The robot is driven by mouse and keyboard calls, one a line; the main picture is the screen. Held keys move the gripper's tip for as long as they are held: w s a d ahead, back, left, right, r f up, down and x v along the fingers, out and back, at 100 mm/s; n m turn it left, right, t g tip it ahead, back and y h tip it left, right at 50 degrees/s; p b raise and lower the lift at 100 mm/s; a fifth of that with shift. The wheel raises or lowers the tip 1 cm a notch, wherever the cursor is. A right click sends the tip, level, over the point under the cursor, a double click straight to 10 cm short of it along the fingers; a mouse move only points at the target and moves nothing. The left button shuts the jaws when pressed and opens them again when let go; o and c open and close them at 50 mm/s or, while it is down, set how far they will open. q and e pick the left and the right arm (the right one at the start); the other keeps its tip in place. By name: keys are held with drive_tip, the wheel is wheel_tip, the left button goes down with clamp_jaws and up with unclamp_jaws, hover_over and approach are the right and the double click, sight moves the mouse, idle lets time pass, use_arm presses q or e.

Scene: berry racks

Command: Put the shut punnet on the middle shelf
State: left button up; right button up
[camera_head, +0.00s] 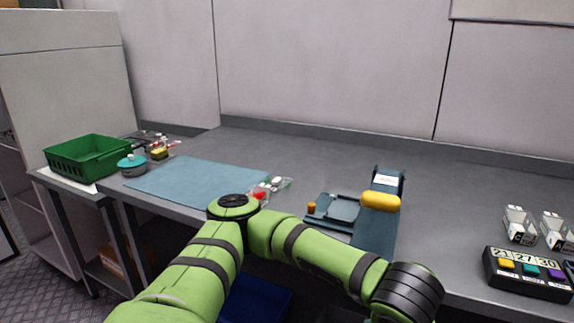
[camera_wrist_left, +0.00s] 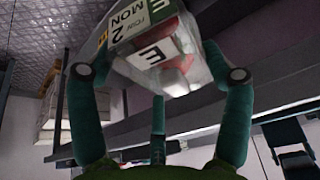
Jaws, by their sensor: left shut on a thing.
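A clear punnet (camera_wrist_left: 185,72) with red berries blurred inside fills the top middle of the left wrist view. It carries a white label reading "E" and "2 MON", and it looks tilted. My left gripper (camera_wrist_left: 158,74) is shut on it, one finger on each side. Long dark boards (camera_wrist_left: 250,62) run across behind and right of the punnet, like shelf edges; I cannot tell which is the middle shelf. The punnet appears apart from them. In the head view my left arm reaches to the lower right, its gripper out of frame. My right gripper is not in view.
The grey worktop (camera_head: 460,190) holds a blue mat (camera_head: 200,180), a green crate (camera_head: 90,155), a teal pot (camera_head: 131,165), a sealing device with a yellow handle (camera_head: 380,201) and a button box (camera_head: 527,273). Clear punnet parts (camera_head: 278,184) lie by the mat.

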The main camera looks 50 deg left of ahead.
use_arm(q)
drive_tip(key=s+f+m, duration=0.1)
drive_tip(key=s+f, duration=0.2)
drive_tip(key=f, duration=0.5)
drive_tip(key=s+a+f+m, duration=0.1)
drive_tip(key=s+f, duration=0.2)
drive_tip(key=f, duration=0.5)
drive_tip(key=shift+a+h, duration=0.25)
drive_tip(key=shift+h, duration=0.15)
drive_tip(key=shift+a, duration=0.1)
